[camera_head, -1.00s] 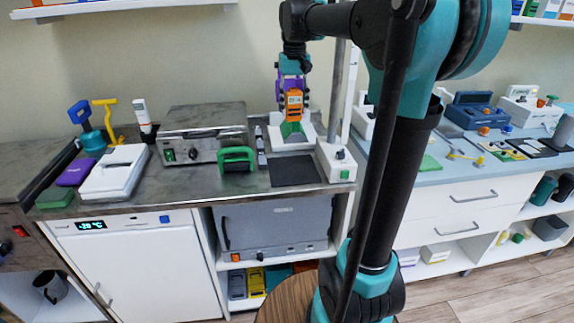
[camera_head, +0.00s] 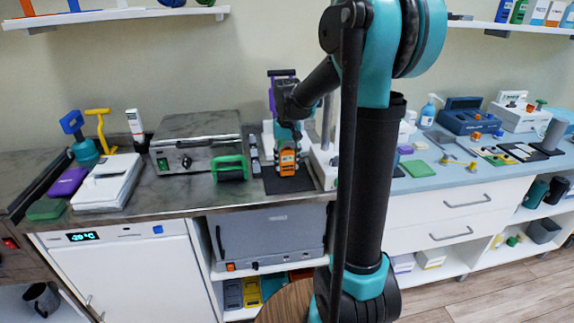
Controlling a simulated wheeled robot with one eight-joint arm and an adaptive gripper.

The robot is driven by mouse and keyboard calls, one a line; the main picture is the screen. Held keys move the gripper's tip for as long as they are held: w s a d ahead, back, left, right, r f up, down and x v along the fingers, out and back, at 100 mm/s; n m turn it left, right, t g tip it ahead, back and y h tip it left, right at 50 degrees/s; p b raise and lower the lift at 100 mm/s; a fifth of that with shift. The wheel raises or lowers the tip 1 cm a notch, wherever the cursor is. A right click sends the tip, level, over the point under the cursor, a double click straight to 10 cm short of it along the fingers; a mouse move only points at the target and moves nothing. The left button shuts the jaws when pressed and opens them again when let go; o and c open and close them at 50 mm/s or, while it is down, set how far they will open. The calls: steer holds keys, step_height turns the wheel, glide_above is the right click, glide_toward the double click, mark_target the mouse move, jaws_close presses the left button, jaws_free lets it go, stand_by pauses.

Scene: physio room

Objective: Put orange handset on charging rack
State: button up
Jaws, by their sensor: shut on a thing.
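The orange handset (camera_head: 287,162), with a dark face, hangs upright in my gripper (camera_head: 287,145). My gripper is shut on it, pointing down, with the fingers partly hidden by the handset and the wrist. The handset is in front of the white stand and over the black mat (camera_head: 285,185) on the marble counter. I cannot tell whether its lower end touches the mat. No charging rack can be picked out for certain. A narrow grey piece with several segments (camera_head: 254,157) stands just left of the handset, and a white stand (camera_head: 267,137) is partly hidden behind my gripper.
A green-handled block (camera_head: 230,168) and a grey metal appliance (camera_head: 195,142) stand to the left. A white box-like device (camera_head: 106,182) lies farther left. A white upright stand (camera_head: 323,160) is close on the right, partly behind my arm. The counter's front edge is near.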

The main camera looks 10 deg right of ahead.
steer(key=shift+f, duration=0.45)
steer(key=shift+f, duration=0.1)
steer(key=o, duration=1.2)
